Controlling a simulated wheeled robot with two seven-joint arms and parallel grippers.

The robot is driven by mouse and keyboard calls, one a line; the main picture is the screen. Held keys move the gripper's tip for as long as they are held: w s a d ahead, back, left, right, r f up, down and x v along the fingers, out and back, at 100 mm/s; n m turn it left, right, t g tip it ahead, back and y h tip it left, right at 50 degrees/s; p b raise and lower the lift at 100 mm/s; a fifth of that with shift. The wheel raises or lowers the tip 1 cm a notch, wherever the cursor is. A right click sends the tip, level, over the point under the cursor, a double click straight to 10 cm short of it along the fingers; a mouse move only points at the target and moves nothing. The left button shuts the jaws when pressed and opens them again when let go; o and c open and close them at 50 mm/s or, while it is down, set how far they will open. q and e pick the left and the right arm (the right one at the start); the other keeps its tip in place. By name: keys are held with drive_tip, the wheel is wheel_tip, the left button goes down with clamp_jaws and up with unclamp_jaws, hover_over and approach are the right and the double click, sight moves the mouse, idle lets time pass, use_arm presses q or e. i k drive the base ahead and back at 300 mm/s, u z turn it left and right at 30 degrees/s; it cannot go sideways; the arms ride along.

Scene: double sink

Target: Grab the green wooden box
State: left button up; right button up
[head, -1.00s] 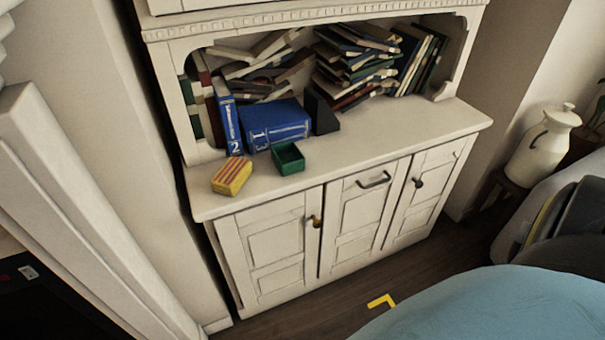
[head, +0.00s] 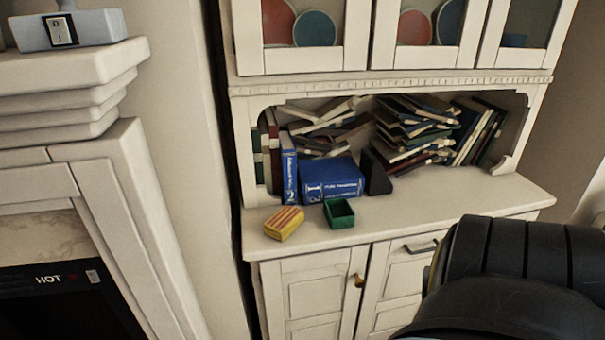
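The green box (head: 339,213) is small and open-topped. It sits on the cabinet counter near its front edge, a little left of the counter's middle, in the head view. A yellow box with red stripes (head: 284,223) lies to its left, with a gap between them. Neither of my grippers is in view. A dark rounded part at the lower right looks like my own arm, and it covers part of the cabinet front.
Blue books (head: 332,180) and a black bookend (head: 376,174) stand just behind the green box. Several piled books (head: 416,127) fill the shelf. The counter (head: 440,194) is bare to the right. A white fireplace surround (head: 128,205) stands at left.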

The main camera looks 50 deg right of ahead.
sight(339, 214)
drive_tip(key=i, duration=0.7)
drive_tip(key=z, duration=2.45)
